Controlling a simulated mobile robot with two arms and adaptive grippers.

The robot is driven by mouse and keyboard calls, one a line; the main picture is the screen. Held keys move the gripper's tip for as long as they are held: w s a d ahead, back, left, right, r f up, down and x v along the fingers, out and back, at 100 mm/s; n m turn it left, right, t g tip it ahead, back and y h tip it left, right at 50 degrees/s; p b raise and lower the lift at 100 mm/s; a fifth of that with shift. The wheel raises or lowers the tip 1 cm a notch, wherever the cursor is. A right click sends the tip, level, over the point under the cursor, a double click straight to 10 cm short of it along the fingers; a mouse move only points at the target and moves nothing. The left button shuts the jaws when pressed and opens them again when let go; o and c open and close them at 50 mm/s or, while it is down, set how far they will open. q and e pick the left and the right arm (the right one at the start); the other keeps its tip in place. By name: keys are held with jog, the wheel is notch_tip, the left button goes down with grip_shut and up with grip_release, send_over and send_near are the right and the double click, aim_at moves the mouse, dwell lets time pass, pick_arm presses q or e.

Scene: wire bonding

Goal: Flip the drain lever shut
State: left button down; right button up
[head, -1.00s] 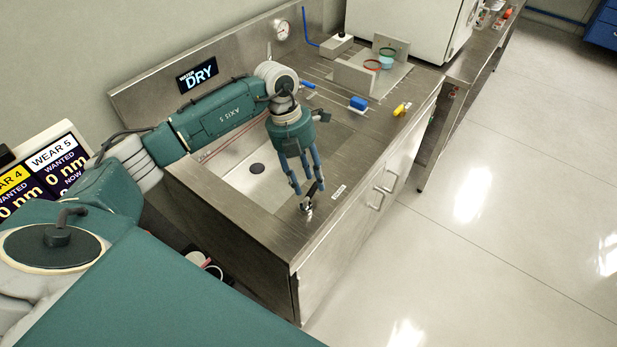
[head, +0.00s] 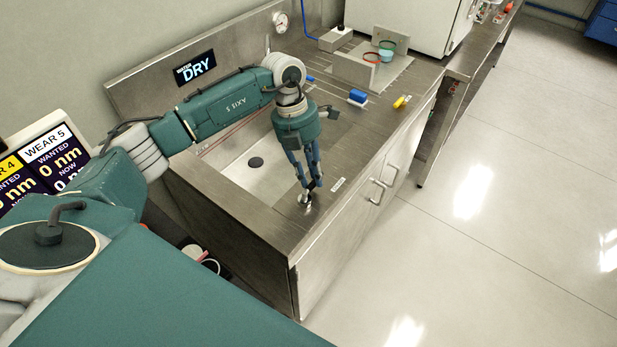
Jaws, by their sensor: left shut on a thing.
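The drain lever (head: 305,198) is a small metal fitting with a black handle on the counter's front rim, beside the sink basin (head: 235,172). My left gripper (head: 310,182) points down at it with its blue fingers closed around the black handle. The fingers hide most of the handle, so its exact angle is hard to tell. The round dark drain (head: 256,162) shows in the basin floor, which looks empty. My right gripper does not show.
A blue block (head: 358,97), a yellow item (head: 401,102) and a fixture with coloured rings (head: 380,62) sit on the counter to the right. The counter around the lever is clear.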

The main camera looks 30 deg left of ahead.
pick_arm(q)
jog(key=shift+d, duration=0.1)
jog(key=c, duration=1.5)
grip_release()
jog(key=shift+c, duration=0.2)
jog(key=shift+r, duration=0.2)
jog(key=v, duration=1.1)
jog(key=shift+r, duration=0.4)
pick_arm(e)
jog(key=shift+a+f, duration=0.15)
pick_arm(q)
jog(key=shift+s+f, duration=0.1)
